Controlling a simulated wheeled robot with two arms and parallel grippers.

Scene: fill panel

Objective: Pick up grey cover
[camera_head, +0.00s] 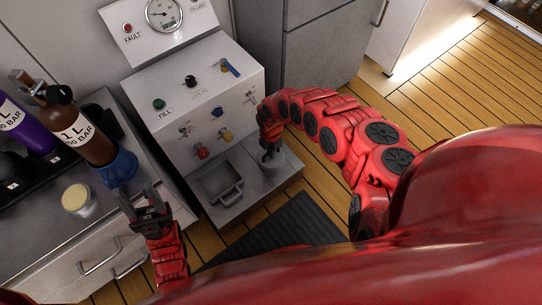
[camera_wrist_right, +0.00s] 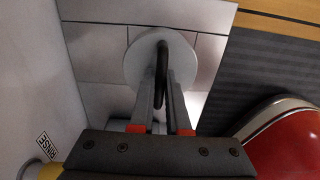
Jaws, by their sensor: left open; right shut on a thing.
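The grey cover is a round, light grey disc (camera_wrist_right: 135,62) with a dark loop handle in the right wrist view. In the head view its grey round side (camera_head: 271,163) shows under my right gripper (camera_head: 268,142), by the right part of the panel's low ledge. My right gripper (camera_wrist_right: 161,88) is shut on the dark handle, with a finger on each side. I cannot tell whether the cover touches the ledge. My left gripper (camera_head: 147,205) is open and empty in front of the counter at left.
The fill panel (camera_head: 190,85) has knobs and a gauge. A brown bottle (camera_head: 85,130), blue holder (camera_head: 119,168) and yellow-lidded jar (camera_head: 78,198) stand on the left counter. A ribbed mat (camera_head: 280,235) covers the floor.

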